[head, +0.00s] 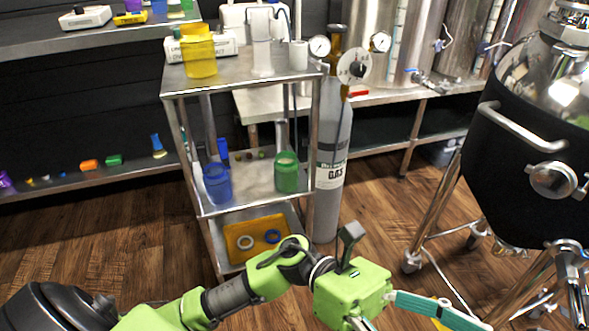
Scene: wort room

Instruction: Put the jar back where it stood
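Three jar-like vessels stand on a metal shelf cart. A yellow jar (199,54) is on the top shelf at the left. A blue translucent jar (217,184) stands on the middle shelf at the left, and a green jar (287,174) stands there at the right. The frame does not show which jar is meant. My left arm comes in from the lower left and crosses in front of the cart's base. My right gripper is not in view.
The cart's bottom shelf holds an orange tray (236,257) with a white ring (245,242) and a blue ring (272,236). A gas cylinder (331,177) stands close right of the cart. A black kettle (528,150) on legs is at the right. Wooden floor is open between them.

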